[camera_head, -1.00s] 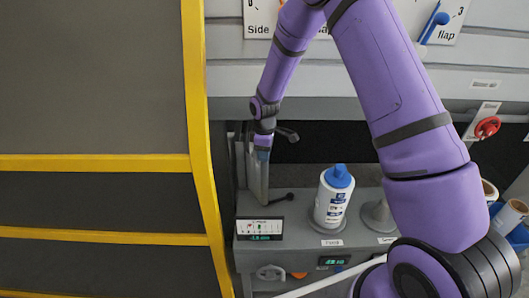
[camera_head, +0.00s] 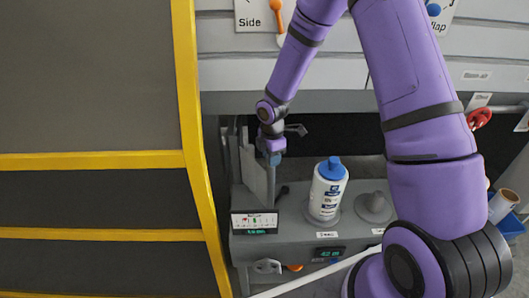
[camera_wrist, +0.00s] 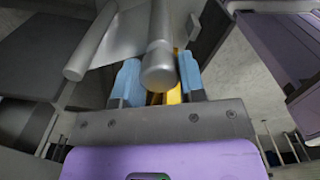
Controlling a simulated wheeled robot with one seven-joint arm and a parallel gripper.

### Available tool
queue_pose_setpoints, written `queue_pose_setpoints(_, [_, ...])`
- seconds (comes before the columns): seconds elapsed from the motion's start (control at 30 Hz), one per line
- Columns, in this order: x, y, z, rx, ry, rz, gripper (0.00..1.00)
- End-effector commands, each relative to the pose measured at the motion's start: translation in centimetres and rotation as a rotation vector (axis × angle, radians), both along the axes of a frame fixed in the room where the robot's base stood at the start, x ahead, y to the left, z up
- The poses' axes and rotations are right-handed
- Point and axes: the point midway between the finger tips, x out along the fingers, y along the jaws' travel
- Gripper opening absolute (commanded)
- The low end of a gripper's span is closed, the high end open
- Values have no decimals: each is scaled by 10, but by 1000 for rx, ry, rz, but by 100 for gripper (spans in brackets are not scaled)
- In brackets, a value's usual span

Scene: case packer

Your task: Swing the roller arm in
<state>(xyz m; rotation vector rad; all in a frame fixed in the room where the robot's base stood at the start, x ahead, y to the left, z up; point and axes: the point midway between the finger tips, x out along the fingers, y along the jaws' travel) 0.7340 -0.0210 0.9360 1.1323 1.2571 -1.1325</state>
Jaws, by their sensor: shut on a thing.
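My gripper (camera_head: 272,158) is low in the middle of the head view, at the top of a grey upright bar that I take to be the roller arm (camera_head: 270,182). In the wrist view, the blue fingertips of my gripper (camera_wrist: 158,82) stand on both sides of a grey rounded bar (camera_wrist: 158,62) and are shut on it. A second grey rod (camera_wrist: 90,45) and a grey plate (camera_wrist: 125,40) lie beyond it. The contact faces of the fingers are partly hidden by the bar.
A white bottle with a blue cap (camera_head: 328,190) and a grey cone (camera_head: 374,208) stand on the grey ledge right of the bar. A yellow-framed dark panel (camera_head: 188,120) borders the left. My own arm covers much of the right.

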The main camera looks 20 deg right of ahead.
Motion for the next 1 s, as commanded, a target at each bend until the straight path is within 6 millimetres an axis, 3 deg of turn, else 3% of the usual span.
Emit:
queue_pose_setpoints(0.4, [-24,-25,1,0,-1,287,0])
queue_pose_setpoints(1.0, [-30,-35,0,-2,0,383,0])
